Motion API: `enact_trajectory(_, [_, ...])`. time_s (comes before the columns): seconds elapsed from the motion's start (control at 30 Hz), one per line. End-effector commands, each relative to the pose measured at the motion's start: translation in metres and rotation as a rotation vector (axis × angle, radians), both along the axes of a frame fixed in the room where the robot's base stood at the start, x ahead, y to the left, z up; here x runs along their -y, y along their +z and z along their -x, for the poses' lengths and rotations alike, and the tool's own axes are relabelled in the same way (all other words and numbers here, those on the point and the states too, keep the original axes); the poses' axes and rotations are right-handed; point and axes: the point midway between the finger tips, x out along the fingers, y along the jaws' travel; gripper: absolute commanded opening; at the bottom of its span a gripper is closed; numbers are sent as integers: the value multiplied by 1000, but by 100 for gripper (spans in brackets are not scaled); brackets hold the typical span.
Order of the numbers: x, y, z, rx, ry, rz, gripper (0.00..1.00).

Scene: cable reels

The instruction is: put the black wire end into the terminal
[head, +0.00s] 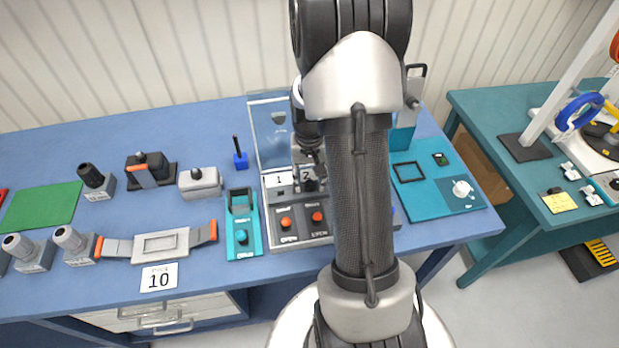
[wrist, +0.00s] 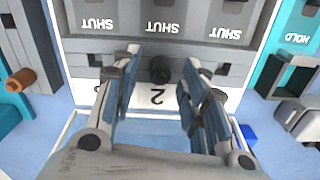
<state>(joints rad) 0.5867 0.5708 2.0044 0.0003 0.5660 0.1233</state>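The terminal station (head: 300,237) is a grey block with white labels 1 and 2 and orange buttons, on the blue table. Its label 2 (wrist: 158,97) also shows, upside down, in the wrist view. A black round piece (wrist: 158,70) sits at slot 2, between my fingers; I cannot tell whether it is the wire end or part of the terminal. My gripper (head: 309,170) is just above slot 2. In the wrist view its fingers (wrist: 160,64) are apart, either side of the black piece, with no clear contact. My arm hides part of the station's right side.
A small blue block (head: 240,161) with a thin black upright stick stands left of the station. A teal clamp fixture (head: 243,242) is close on the left, and a teal board (head: 440,185) lies to the right. A clear panel (head: 270,120) stands behind.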

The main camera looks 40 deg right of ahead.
Motion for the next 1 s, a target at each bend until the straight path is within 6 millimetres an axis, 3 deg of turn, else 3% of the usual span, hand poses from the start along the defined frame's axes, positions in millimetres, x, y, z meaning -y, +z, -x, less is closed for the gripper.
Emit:
enact_trajectory(0.37, [0, 9, -1, 2, 0, 1, 41])
enact_trajectory(0.8, [1, 95, -1, 4, 0, 3, 41])
enact_trajectory(1.0, [0, 116, 0, 2, 0, 1, 41])
